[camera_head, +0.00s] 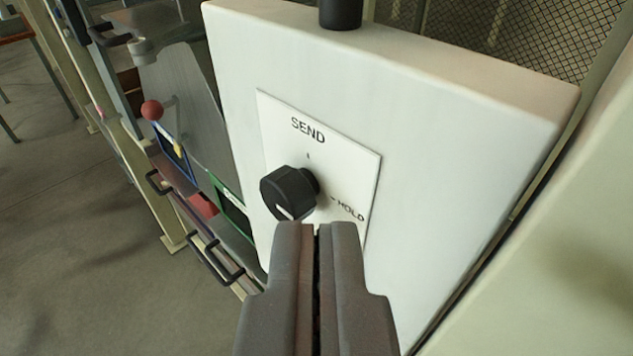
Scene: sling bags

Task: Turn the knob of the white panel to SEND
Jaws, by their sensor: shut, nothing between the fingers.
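The white panel (430,160) fills the middle and right of the view and looks tilted. On its label plate (349,165), SEND is printed above the knob and HOLD to its right, each with a small tick. The black knob (287,190) stands out from the plate. A white mark shows on the lower part of its face, away from the SEND tick; I cannot tell its exact pointing. My gripper (317,228) is shut and empty, its tips just below and right of the knob in the picture. Whether they touch the knob or plate I cannot tell.
A black cylinder (341,12) rises from the panel's top. At left are a red ball knob (152,110), a blue-framed piece (174,152), a green-edged panel (232,212) and black handles (213,262). A pale surface (560,260) is close at right. Grey floor is open at lower left.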

